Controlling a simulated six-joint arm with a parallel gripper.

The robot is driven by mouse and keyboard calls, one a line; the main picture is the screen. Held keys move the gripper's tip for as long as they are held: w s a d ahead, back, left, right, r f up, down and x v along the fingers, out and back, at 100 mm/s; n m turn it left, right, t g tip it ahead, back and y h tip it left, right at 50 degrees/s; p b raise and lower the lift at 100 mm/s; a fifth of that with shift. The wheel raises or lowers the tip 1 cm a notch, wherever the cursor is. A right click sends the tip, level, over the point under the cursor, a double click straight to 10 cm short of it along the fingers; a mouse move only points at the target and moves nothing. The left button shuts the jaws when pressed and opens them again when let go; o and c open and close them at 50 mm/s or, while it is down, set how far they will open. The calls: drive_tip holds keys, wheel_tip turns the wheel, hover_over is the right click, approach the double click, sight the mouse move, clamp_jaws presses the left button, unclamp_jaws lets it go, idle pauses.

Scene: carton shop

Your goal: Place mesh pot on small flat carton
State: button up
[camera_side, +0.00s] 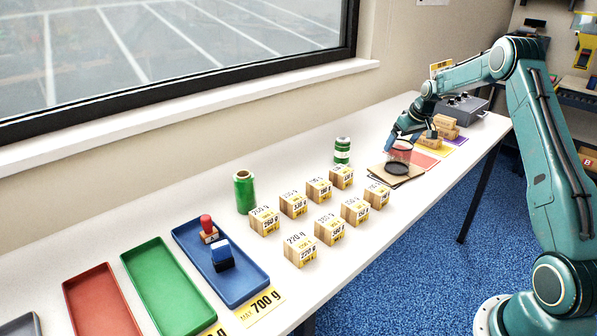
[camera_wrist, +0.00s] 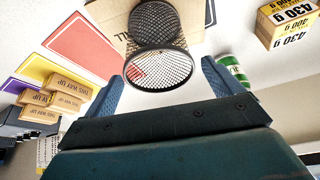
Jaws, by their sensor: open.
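The mesh pot (camera_side: 401,154), a dark see-through mesh cup, stands upright on the flat brown carton (camera_side: 376,171) toward the far end of the table. In the wrist view the pot (camera_wrist: 158,40) has its open rim toward the camera, and part of the carton (camera_wrist: 105,14) shows under it. My gripper (camera_side: 392,139) is at the pot's rim in the side view. In the wrist view my gripper (camera_wrist: 159,78) has its fingers spread wide, one on each side of the pot's rim, with visible gaps. The pot's contact with the carton is partly hidden.
A red mat (camera_wrist: 85,45), a yellow mat and small cartons (camera_wrist: 68,87) lie beside the pot. A green-and-white can (camera_side: 342,151) and rows of labelled weight blocks (camera_side: 328,230) stand nearer. A green roll (camera_side: 244,192) and coloured trays (camera_side: 165,285) fill the near end.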

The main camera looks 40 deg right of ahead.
drive_tip(key=v, duration=1)
drive_tip(key=shift+s+r, duration=0.2)
drive_tip(key=s+a+r+n, duration=0.15)
drive_tip(key=a+r, duration=0.25)
drive_tip(key=a, duration=0.4)
drive_tip(key=s+a+r, duration=0.3)
drive_tip(key=a+r, duration=0.1)
drive_tip(key=a, duration=0.4)
drive_tip(key=s+a+r, duration=0.3)
drive_tip(key=a+r, duration=0.1)
drive_tip(key=a, duration=0.4)
drive_tip(key=s+a+f, duration=0.1)
drive_tip(key=s+a, duration=0.6)
drive_tip(key=s, duration=0.3)
drive_tip(key=s+a+f+n+t+y, duration=0.1)
drive_tip(key=s+a+f, duration=0.1)
drive_tip(key=s+a, duration=0.5)
drive_tip(key=s, duration=0.3)
drive_tip(key=shift+s+f, duration=0.2)
drive_tip(key=shift+s, duration=0.05)
